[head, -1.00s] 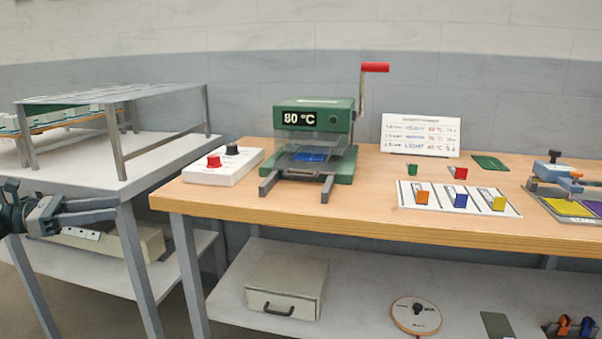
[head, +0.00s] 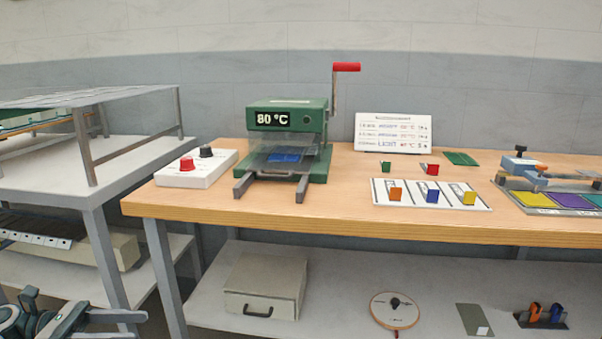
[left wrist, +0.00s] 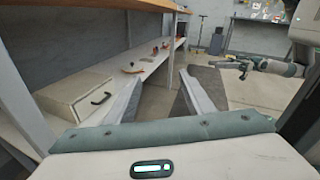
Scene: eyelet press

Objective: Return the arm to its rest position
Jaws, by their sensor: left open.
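My left gripper (head: 128,326) is at the bottom left corner of the head view, low in front of the left table and partly cut off by the frame edge. In the left wrist view its two fingers (left wrist: 162,76) are spread apart with nothing between them, pointing over the floor beside the bench's lower shelf. My right gripper (left wrist: 232,66) shows small at the right of the left wrist view, over open floor. Its jaws are too small to judge.
The wooden bench (head: 330,218) carries a green press (head: 290,118) with a red-handled crank. A grey-white table (head: 115,190) stands at left. A box (head: 263,285) and a reel (head: 394,311) are on the lower shelf. Floor (left wrist: 240,90) right of it is clear.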

